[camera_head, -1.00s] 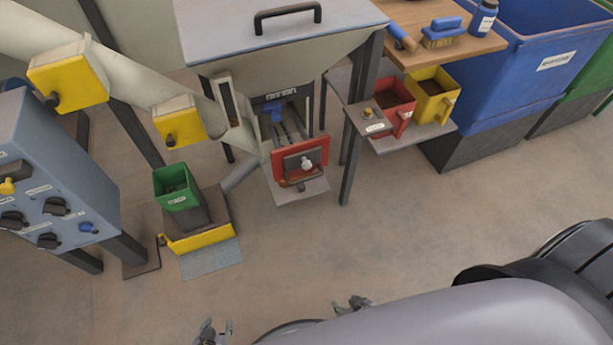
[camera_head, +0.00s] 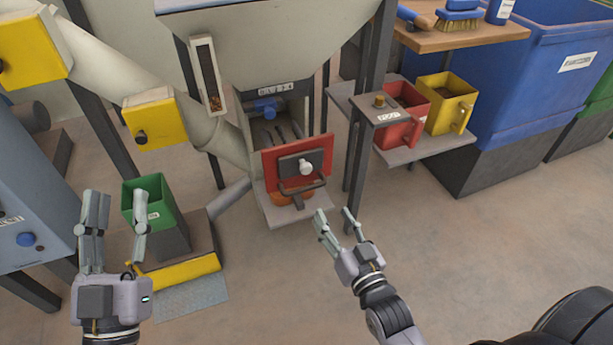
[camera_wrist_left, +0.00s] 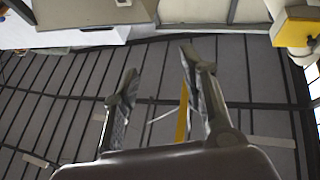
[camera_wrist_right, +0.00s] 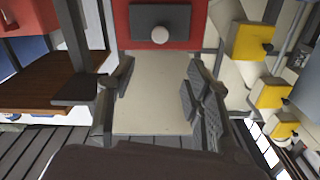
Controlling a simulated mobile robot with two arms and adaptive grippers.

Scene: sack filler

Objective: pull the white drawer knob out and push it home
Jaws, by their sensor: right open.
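The white drawer knob (camera_head: 306,168) sits on a dark plate on the red drawer front (camera_head: 318,150), under the grey hopper. A dark bar handle (camera_head: 303,186) shows just below the knob. In the right wrist view the knob (camera_wrist_right: 159,35) is at the top centre, beyond the fingertips. My right gripper (camera_head: 336,221) is open and empty, in front of and below the knob, apart from it. My left gripper (camera_head: 118,211) is open and empty, raised at the left near the green bin. In the left wrist view its fingers (camera_wrist_left: 158,68) are apart with nothing between them.
The green bin (camera_head: 149,203) stands on a dark base with a yellow edge (camera_head: 180,272). A hopper leg (camera_head: 363,140) stands right of the drawer. A side shelf (camera_head: 398,154) holds red and yellow scoops. Floor in front is clear.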

